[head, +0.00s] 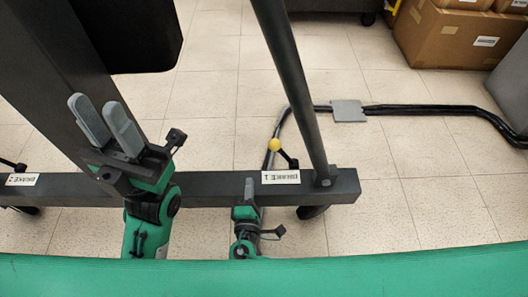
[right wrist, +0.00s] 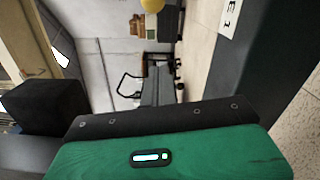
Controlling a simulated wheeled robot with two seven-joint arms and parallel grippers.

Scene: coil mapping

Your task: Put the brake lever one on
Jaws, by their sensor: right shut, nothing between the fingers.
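Brake lever one has a yellow ball knob (head: 275,145) on a short dark stalk, tilted up and left behind the dark beam, just above its white label (head: 281,177). My right gripper (head: 249,185) is shut and empty at the beam, left of the label and below the knob, apart from the lever. My left gripper (head: 97,104) is open and empty at the left, its two grey fingers apart and pointing up.
The dark beam (head: 220,185) runs across the front, with an upright post (head: 300,95) right of the lever. A second label (head: 22,180) and dark lever are at far left. Black cables (head: 415,108) cross the tiled floor. Cardboard boxes (head: 450,38) stand at back right.

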